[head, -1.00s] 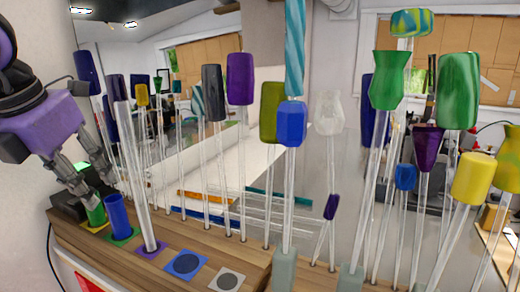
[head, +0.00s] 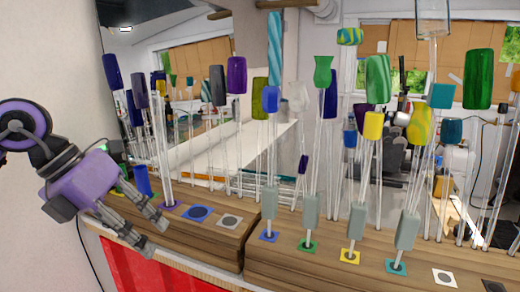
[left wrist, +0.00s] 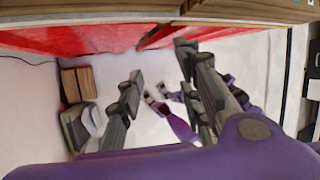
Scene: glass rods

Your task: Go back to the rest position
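My left gripper (head: 154,239) is in front of the left wooden rack (head: 228,240), at about its front edge, with its fingers pointing down and right. Its fingers are apart and nothing is between them; they also show apart in the left wrist view (left wrist: 165,85). A blue cylinder (head: 142,180) stands on the rack's left part, and a green one (head: 119,186) is partly hidden beside my purple wrist. A purple part of my other arm (left wrist: 180,126) shows small in the left wrist view; its finger state is unclear.
Tall glass rods with coloured tops, such as a green one (head: 323,70) and a yellow one (head: 373,126), stand upright or lean along the racks. A red panel (head: 150,275) hangs below the rack. White floor is open beneath.

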